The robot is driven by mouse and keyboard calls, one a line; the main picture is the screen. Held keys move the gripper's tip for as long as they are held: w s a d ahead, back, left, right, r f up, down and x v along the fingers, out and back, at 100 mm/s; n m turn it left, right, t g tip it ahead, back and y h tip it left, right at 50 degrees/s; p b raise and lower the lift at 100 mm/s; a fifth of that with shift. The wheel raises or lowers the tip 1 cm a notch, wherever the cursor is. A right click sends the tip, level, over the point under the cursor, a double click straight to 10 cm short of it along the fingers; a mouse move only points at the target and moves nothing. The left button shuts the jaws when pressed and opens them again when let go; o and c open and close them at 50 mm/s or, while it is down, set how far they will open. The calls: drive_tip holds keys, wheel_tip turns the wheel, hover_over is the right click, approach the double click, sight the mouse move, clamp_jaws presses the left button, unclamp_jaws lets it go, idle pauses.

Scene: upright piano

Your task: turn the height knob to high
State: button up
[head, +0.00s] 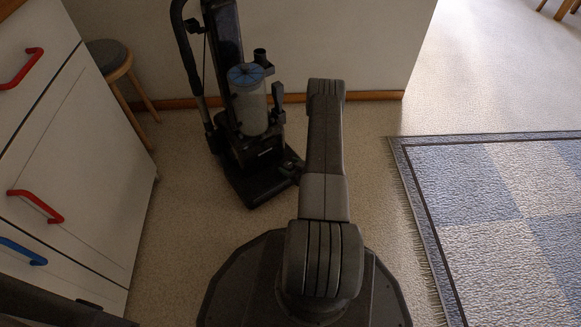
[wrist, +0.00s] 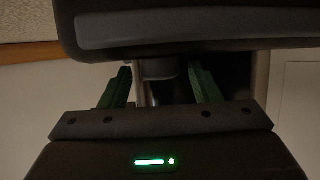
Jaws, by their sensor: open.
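A dark upright vacuum cleaner (head: 262,185) stands on the floor near the wall in the head view, with a clear dust cup and a low, flat floor head. I cannot make out the height knob or its setting in the head view. My gripper (wrist: 160,76) shows in the wrist view with its two green fingers apart. A short dark round part (wrist: 158,68) shows beyond and between the fingertips; I cannot tell whether it is the knob or whether the fingers touch it. A wide dark bar (wrist: 190,30) crosses the top of that view. My arm hides the gripper in the head view.
White drawers with red and blue handles (head: 70,190) stand at the left, a round stool (head: 108,55) behind them. A fringed blue and grey rug (head: 480,215) lies at the right. Bare floor (head: 380,190) lies between the vacuum and the rug.

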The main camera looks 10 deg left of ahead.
drive_tip(key=c, duration=1)
drive_tip(key=shift+s+m, duration=0.1)
drive_tip(key=shift+m, duration=0.2)
drive_tip(key=shift+s+a+m+t+h, duration=0.1)
drive_tip(key=shift+a+m+t+h, duration=0.1)
drive_tip(key=shift+m+t+h, duration=0.75)
drive_tip(key=m+t+h, duration=0.1)
drive_tip(key=m+h, duration=0.1)
drive_tip(key=m+t+h, duration=0.1)
drive_tip(key=m+h, duration=0.1)
drive_tip(key=shift+s+a+t, duration=0.15)
drive_tip(key=shift+a+t, duration=0.1)
drive_tip(key=shift+t, duration=0.1)
drive_tip(key=m+h, duration=0.1)
drive_tip(key=h, duration=0.1)
drive_tip(key=m+t+h, duration=0.1)
drive_tip(key=m, duration=0.1)
drive_tip(key=shift+a+h, duration=0.2)
drive_tip(key=shift+h, duration=0.15)
drive_tip(key=shift+a+m+h, duration=0.1)
drive_tip(key=shift+m+h, duration=1.65)
drive_tip(key=shift+h, duration=0.05)
drive_tip(key=shift+m+h, duration=0.3)
drive_tip(key=shift+h, duration=0.1)
